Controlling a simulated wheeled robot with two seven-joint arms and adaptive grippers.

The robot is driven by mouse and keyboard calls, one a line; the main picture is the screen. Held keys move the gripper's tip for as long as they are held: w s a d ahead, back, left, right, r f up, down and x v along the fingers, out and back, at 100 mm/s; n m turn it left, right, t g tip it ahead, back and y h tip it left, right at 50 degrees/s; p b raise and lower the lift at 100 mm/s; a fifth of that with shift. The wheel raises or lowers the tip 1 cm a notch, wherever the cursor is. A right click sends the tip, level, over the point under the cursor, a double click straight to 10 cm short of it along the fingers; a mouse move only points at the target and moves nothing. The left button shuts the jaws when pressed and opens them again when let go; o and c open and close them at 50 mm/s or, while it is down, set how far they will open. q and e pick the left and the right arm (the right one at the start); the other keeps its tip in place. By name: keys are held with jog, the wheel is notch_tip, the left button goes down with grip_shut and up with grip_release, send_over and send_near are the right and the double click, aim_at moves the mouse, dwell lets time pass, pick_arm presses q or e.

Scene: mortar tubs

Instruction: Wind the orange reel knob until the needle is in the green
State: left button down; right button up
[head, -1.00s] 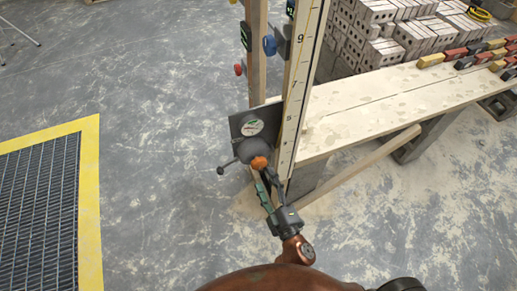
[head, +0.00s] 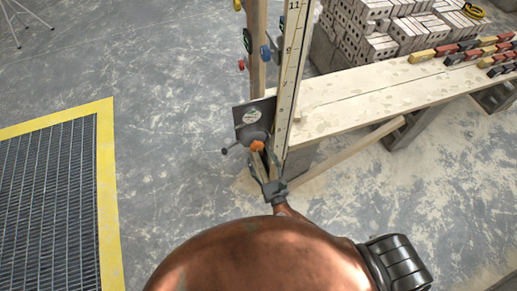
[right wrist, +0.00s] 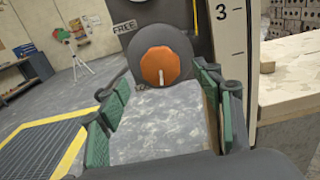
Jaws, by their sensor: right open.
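The orange reel knob (head: 257,146) is on the front of a dark round reel on the post. It also shows in the right wrist view (right wrist: 159,66), faceted, with a small white mark low on its face. The gauge (head: 252,114) is on a dark plate above the reel; its needle is too small to read. My right gripper (head: 264,162) is open and empty just below the knob. In the right wrist view its green-padded fingers (right wrist: 163,92) point at the knob, one to each side, with clear gaps. My left gripper is not in view.
A small crank handle (head: 226,150) sticks out left of the reel. A numbered scale board (head: 290,85) stands close on the right, beside a plank bench (head: 370,105). A yellow-edged floor grating (head: 108,190) lies at left. The floor between is clear.

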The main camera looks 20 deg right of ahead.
aim_at(258, 148)
jog(key=w, duration=0.5)
jog(key=shift+w+a, duration=0.1)
jog(key=shift+w, duration=0.05)
jog(key=shift+c, duration=0.6)
jog(key=c, duration=1)
jog(key=shift+c, duration=0.2)
